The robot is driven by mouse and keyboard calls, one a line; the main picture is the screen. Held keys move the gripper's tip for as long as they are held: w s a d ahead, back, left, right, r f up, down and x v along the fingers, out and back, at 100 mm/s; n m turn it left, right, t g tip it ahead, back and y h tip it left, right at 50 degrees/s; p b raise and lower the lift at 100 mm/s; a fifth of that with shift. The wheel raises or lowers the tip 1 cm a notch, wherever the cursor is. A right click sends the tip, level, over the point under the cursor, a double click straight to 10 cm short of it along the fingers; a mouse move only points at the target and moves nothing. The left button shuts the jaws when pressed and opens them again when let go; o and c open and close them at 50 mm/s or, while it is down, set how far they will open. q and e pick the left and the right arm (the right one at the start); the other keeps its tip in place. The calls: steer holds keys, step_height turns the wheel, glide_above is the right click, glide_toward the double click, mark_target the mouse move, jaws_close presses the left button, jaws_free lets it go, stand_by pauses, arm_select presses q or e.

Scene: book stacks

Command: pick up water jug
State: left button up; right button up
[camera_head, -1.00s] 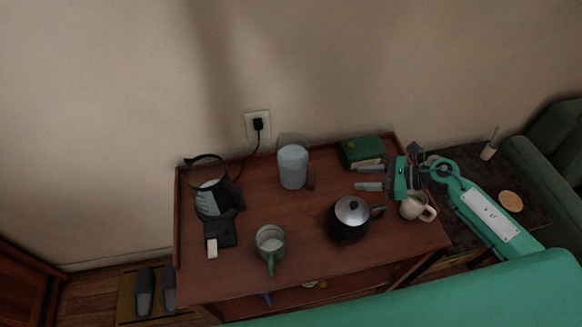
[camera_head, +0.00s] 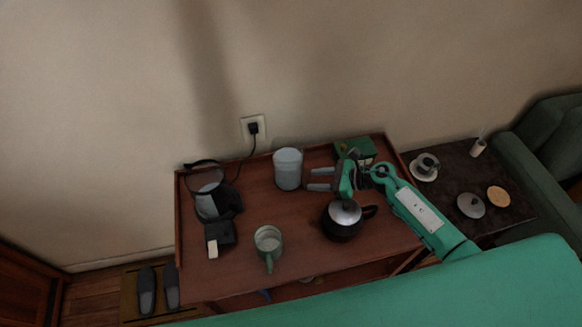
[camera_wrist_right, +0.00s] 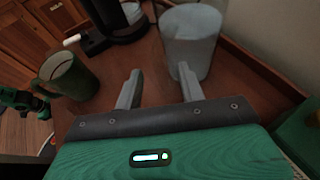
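The pale, translucent water jug (camera_head: 288,170) stands upright at the back middle of the wooden table (camera_head: 215,280). My right gripper (camera_head: 311,179) comes in from the right, open and empty, with its fingertips pointing left and a small gap short of the jug's right side. In the right wrist view the jug (camera_wrist_right: 190,40) stands ahead, mostly in front of the right-hand finger, not centred between the two fingers (camera_wrist_right: 158,86). I see no handle on it clearly. My left gripper does not show in the head view.
A black kettle (camera_head: 343,222) stands close below my right gripper. A green box (camera_head: 355,149) lies behind it. A green mug (camera_head: 268,241) and a black coffee maker (camera_head: 216,205) are at the left. A side table (camera_head: 450,180) holds a cup and lid.

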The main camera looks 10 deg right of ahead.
steer(key=shift+x, duration=0.9)
jaws_close()
stand_by(0.7)
steer(key=shift+w+r, duration=0.15)
